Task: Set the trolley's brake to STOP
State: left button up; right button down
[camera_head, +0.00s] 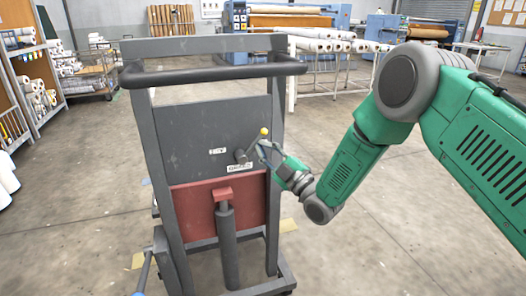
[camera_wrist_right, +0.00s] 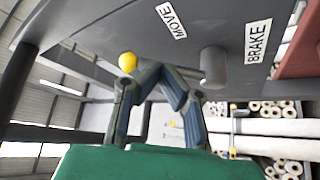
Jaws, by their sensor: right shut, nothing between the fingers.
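The grey trolley (camera_head: 205,122) stands upright in front of me. A brake lever with a yellow knob (camera_head: 264,131) is on its panel; the knob (camera_wrist_right: 127,62) and the lever's grey hub (camera_wrist_right: 213,67) also show in the right wrist view. The lever slants up and right from the hub in the head view. A MOVE label (camera_wrist_right: 171,20) and a BRAKE label (camera_wrist_right: 258,41) are on the panel. I see no STOP label. My right gripper (camera_head: 264,147) is shut and empty, its tips (camera_wrist_right: 158,74) close to the lever between knob and hub. Contact is unclear.
The trolley's dark handle bar (camera_head: 215,73) runs above the panel. A red plate (camera_head: 190,205) and a grey cylinder (camera_head: 228,250) are below the lever. Shelving (camera_head: 28,85) with rolls stands left, rolls on a rack (camera_head: 320,45) behind. The floor at right is open.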

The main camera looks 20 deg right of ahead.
jog(key=shift+r, duration=0.1)
dwell(0.4)
jog(key=shift+a+r+n+g+p, duration=0.15)
jog(key=shift+n+g+p, duration=0.2)
jog(key=shift+n, duration=0.15)
